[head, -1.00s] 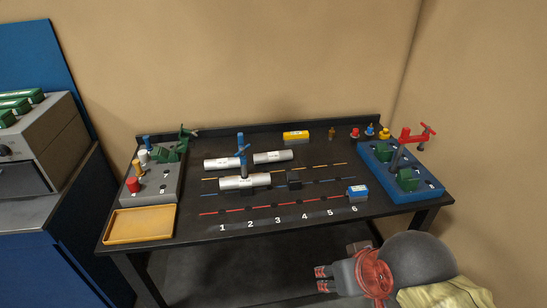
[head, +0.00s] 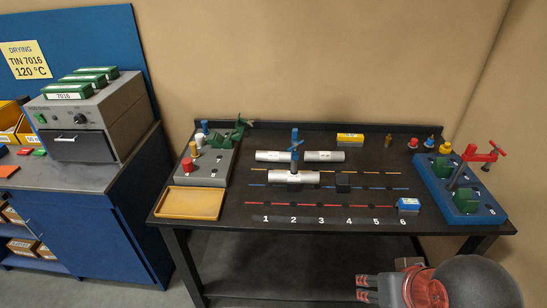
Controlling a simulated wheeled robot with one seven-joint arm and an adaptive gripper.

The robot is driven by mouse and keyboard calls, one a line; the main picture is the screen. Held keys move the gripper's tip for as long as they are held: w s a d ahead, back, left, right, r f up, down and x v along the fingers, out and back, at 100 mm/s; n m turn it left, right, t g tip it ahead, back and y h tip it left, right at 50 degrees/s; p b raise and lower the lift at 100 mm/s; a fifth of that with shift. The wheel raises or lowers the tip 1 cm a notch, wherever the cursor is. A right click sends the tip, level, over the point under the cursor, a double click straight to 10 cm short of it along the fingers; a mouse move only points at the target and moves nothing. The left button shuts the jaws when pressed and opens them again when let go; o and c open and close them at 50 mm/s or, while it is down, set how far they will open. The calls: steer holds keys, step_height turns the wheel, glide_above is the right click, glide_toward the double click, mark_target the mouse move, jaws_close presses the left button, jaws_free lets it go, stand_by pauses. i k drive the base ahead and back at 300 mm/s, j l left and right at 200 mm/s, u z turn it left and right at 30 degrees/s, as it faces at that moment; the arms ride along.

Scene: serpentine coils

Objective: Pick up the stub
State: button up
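No part is clearly marked as the stub. White tubes lie on the black bench: a back one (head: 324,156), partly hidden by a blue upright clamp (head: 296,148), and a front one (head: 310,177) at the clamp's foot. I cannot tell whether the back one is one piece or two. My gripper (head: 364,288) is low in the picture, in front of the bench and apart from the tubes. It points left and holds nothing I can see. Its two fingertips show small and close together, so its opening is unclear.
A yellow tray (head: 190,203) and a grey peg block (head: 205,170) stand at the bench's left. A blue fixture (head: 432,187) with a red handle stands at the right. A black block (head: 343,182) and a blue-white box (head: 409,204) sit between. A grey oven (head: 85,120) stands left.

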mark_target(264, 156)
steer(key=z, duration=0.35)
steer(key=i+j+z, duration=0.15)
steer(key=j+z, duration=0.15)
steer(key=i+j+z, duration=0.15)
steer(key=j+z, duration=0.15)
steer(key=i+j+z, duration=0.1)
steer(key=j+z, duration=0.2)
steer(key=j, duration=0.15)
steer(key=i+j, duration=0.1)
steer(key=j, duration=0.45)
steer(key=i+j+z, duration=0.1)
steer(key=j, duration=0.45)
